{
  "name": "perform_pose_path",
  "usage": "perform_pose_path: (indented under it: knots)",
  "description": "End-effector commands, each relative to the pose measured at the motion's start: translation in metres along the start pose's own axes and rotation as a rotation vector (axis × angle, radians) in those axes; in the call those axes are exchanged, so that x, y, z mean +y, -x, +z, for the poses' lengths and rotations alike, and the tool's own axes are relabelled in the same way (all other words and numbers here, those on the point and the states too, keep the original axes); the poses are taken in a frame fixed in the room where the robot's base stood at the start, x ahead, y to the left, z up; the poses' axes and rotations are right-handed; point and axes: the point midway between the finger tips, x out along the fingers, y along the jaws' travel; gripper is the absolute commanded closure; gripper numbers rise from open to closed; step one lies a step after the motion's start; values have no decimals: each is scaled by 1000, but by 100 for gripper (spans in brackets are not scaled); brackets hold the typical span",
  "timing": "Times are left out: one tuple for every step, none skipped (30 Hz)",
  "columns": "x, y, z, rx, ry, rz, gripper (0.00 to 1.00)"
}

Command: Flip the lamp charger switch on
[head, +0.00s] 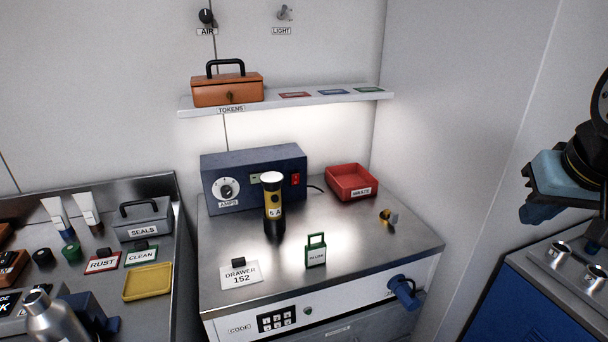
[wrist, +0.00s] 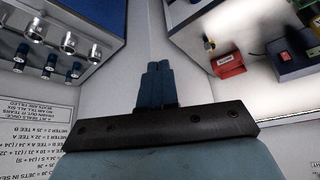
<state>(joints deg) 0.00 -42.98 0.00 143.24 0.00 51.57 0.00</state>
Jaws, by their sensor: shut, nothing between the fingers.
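The lamp charger (head: 247,170) is a dark blue box with an AMPS dial (head: 226,190) at its left, on the steel worktop against the back wall. Its red switch (head: 295,179) is at the right end of the front face; its position is too small to tell. A yellow and black lamp (head: 273,200) stands upright in front of the charger and hides part of its face. My gripper (head: 533,212) is at the far right, in the air and well away from the charger. In the wrist view its fingers (wrist: 158,84) are shut together and empty.
A red tray (head: 351,181) sits right of the charger, with a small brass piece (head: 388,217) nearer. A green tag (head: 316,251) stands on the worktop. A shelf with an orange box (head: 227,90) overhangs behind. A blue cabinet (head: 520,295) stands below my gripper.

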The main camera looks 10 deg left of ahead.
Motion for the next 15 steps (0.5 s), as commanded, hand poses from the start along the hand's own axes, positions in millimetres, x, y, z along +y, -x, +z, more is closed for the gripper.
perform_pose_path:
  knots:
    - [0,0,0,0,0,0,100]
    - [0,0,0,0,0,0,100]
    - [0,0,0,0,2,0,100]
    - [0,0,-1,1,7,0,100]
    - [-1,-1,-2,2,15,0,100]
    - [-2,-4,-5,5,33,1,100]
    - [-2,-6,-8,10,53,1,100]
    - [-4,-9,-12,13,79,2,100]
    - [-8,-14,-19,23,124,3,100]
    - [-11,-19,-25,30,163,4,100]
    - [-14,-24,-31,40,209,6,100]
    - [-18,-32,-40,54,277,8,100]
    - [-22,-39,-48,66,332,9,100]
    - [-26,-45,-55,79,389,11,100]
    - [-32,-55,-65,97,468,13,100]
